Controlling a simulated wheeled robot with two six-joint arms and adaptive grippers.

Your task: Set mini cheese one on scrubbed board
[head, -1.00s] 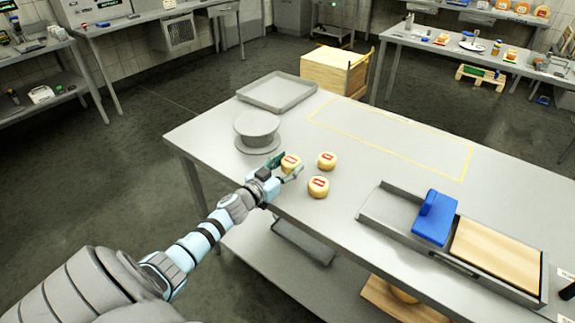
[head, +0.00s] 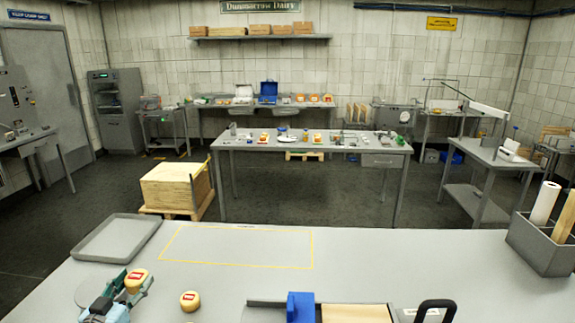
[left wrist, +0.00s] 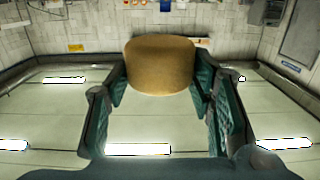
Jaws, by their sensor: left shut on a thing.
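A small yellow cheese (head: 138,279) with a red label is held up over the left part of the near table. My left gripper (head: 133,286) is shut on it, one finger on each side. In the left wrist view the cheese (left wrist: 160,65) fills the gap between the fingers, and its label is not visible there. The scrubbed board (head: 356,314) is the pale wooden slab at the bottom edge, partly cut off, to the right of the gripper. My right gripper is not in view.
Another small cheese (head: 189,301) stands on the table right of the gripper. A blue block-like tool (head: 300,306) stands beside the board. An empty grey tray (head: 117,238) lies at the far left corner. The yellow-outlined area (head: 238,247) is clear. A grey bin (head: 541,246) stands at right.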

